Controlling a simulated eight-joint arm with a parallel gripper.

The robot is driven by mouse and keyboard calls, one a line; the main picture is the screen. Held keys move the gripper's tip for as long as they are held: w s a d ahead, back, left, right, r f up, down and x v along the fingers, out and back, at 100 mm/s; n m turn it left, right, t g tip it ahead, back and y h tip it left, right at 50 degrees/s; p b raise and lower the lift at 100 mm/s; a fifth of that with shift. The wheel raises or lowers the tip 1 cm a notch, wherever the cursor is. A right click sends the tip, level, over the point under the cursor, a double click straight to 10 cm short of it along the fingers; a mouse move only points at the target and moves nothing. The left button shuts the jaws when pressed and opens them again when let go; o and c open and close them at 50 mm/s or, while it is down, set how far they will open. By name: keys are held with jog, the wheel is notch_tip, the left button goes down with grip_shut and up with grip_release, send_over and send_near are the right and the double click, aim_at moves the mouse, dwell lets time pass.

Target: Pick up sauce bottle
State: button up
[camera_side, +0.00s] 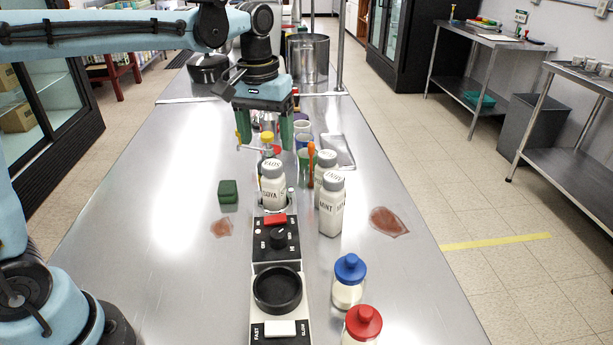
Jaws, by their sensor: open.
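Several white bottles with grey lids and dark lettering stand in the middle of the steel counter. One reads like "SOYA" (272,188), one reads like "MINT" (331,208), and a third bottle (325,162) is partly hidden behind the latter. I cannot tell which is the sauce bottle. My gripper (265,143) points down behind the soya bottle, its green fingers apart. A yellow-topped item (267,138) shows between the fingers in the picture; I cannot tell whether they touch it.
A green block (228,191) lies left of the bottles. A black control panel (277,240) and blue-lidded (349,282) and red-lidded (362,325) jars are in front. An orange utensil (311,160) and cups (302,128) crowd the gripper's right. The counter's left (140,230) is mostly clear.

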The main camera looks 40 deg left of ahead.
aim_at(272, 162)
jog(key=shift+w+f+g, duration=0.2)
jog(key=shift+w+g, duration=0.1)
jog(key=shift+w, duration=0.25)
jog(key=shift+f, duration=0.3)
notch_tip(272, 162, down, 6)
jog(key=shift+f, duration=0.1)
jog(key=shift+s+d+f, duration=0.1)
jog(key=shift+f, duration=1.25)
jog(key=shift+s+d+f, duration=0.1)
jog(key=shift+f, duration=1.2)
jog(key=shift+c, duration=0.3)
jog(key=c, duration=1.3)
jog(key=shift+o, duration=0.2)
jog(key=shift+r, duration=0.25)
